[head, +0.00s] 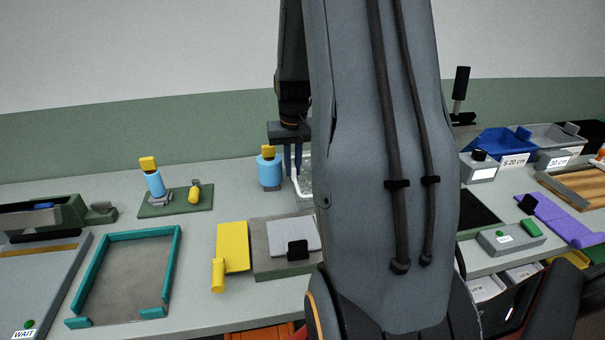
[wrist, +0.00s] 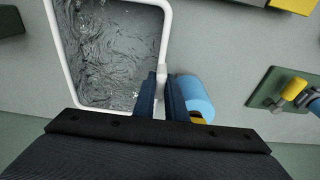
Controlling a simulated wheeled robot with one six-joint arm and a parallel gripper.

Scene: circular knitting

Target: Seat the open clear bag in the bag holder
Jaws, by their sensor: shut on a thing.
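The open clear bag (wrist: 110,50) looks like crumpled see-through film inside a white rim and fills the upper left of the wrist view. In the head view only its left edge (head: 304,183) shows; my arm hides the rest. My gripper (head: 293,172) points down at that edge. In the wrist view my gripper (wrist: 161,82) is shut on a white tab at the bag's right rim. A teal frame (head: 129,236) lies on the bench at left, empty, with a gap in its front side. I cannot tell for sure whether it is the bag holder.
A blue cylinder with a yellow top (head: 269,172) stands close beside my gripper. A green plate (head: 176,201) with blue and yellow parts lies further left. A yellow block (head: 232,246) and a grey plate (head: 268,258) lie in front. Bins (head: 497,143) stand at right.

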